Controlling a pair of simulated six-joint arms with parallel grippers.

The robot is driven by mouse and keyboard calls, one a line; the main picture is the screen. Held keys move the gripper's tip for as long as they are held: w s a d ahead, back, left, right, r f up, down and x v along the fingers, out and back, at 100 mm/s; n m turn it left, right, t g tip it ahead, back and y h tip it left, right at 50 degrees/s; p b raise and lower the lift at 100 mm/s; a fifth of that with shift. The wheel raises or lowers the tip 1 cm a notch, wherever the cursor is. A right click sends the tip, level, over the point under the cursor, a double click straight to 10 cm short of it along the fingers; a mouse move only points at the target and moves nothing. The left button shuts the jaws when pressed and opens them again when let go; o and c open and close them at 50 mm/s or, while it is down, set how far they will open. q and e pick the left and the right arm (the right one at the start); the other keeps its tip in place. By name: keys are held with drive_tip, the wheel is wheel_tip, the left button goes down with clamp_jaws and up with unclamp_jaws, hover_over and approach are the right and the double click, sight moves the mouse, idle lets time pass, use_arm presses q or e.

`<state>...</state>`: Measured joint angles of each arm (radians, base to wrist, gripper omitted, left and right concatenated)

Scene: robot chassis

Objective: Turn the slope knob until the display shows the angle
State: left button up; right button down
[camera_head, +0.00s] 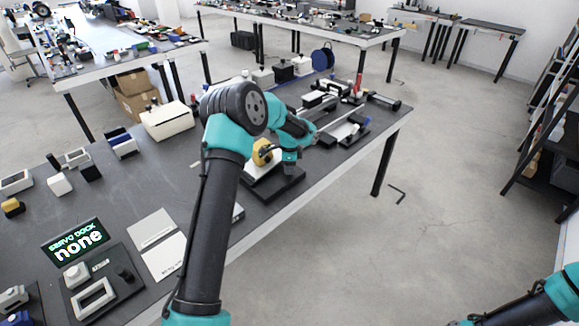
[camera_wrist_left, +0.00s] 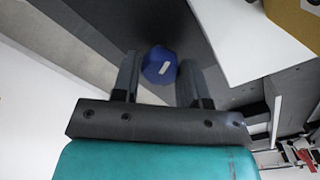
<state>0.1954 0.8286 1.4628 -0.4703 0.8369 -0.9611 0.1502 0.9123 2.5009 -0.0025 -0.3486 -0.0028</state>
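In the left wrist view, a blue faceted knob (camera_wrist_left: 159,66) with a white mark on its face sits between the two fingers of my left gripper (camera_wrist_left: 158,78). In the head view, my left gripper (camera_head: 289,168) points down at a device with a dark base (camera_head: 277,190), a white part (camera_head: 258,171) and a yellow part (camera_head: 262,151). My arm hides the knob there. I see no angle reading on this device. My right arm enters at the lower right, its gripper outside the frame.
A screen reading "SERVO DOCK none" (camera_head: 76,240) stands on the table at the left, beside a dark panel (camera_head: 105,284) and white sheets (camera_head: 157,245). Several small devices stand at the left and back. The table's front edge is just right of the device.

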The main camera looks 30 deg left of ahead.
use_arm(q)
drive_tip(key=c, duration=0.5)
drive_tip(key=shift+o, duration=0.2)
drive_tip(key=shift+n, duration=2.4)
drive_tip(key=o, duration=0.9)
drive_tip(key=shift+r, duration=0.1)
wheel_tip(320, 180, up, 17)
drive_tip(key=shift+r, duration=0.15)
